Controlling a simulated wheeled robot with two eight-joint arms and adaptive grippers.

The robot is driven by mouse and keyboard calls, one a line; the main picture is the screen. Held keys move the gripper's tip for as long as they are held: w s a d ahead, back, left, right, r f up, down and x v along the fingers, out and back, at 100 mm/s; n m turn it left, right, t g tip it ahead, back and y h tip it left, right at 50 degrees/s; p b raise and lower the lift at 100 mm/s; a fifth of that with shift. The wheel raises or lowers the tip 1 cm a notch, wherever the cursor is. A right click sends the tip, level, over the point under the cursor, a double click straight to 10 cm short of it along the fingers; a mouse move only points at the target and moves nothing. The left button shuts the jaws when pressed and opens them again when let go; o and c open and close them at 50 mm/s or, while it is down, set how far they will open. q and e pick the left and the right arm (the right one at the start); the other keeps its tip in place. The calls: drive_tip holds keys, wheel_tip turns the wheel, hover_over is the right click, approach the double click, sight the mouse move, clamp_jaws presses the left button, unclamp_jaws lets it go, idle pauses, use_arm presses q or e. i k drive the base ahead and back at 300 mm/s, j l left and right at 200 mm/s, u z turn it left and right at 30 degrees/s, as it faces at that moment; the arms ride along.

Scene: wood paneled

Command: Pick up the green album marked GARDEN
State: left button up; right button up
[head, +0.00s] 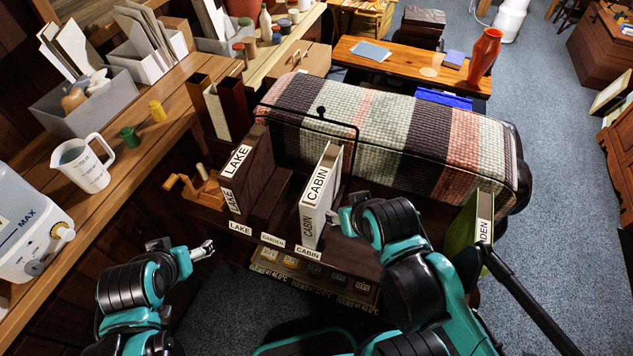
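The green album (464,226) stands upright at the right end of the dark shelf, in front of the striped blanket. Its white spine label shows only "DEN"; my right arm hides the lower part. My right gripper (346,219) is well left of it, beside the white CABIN album (312,205). I cannot tell whether the gripper touches that album, or whether its fingers are open. My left gripper (203,249) is low at the left, in front of the shelf and far from the green album. No object shows in it, and its finger opening is unclear.
A dark LAKE album (253,160) stands left of CABIN. The shelf's front edge (290,245) carries LAKE, GARDEN and CABIN labels. A thin black rail (352,150) rises behind the albums. The wooden bench (150,130) at left holds a white jug (80,165) and bins.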

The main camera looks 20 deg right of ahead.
sight(475, 223)
drive_tip(key=z, duration=2.05)
drive_tip(key=l, duration=0.2)
drive_tip(key=i+z, duration=0.05)
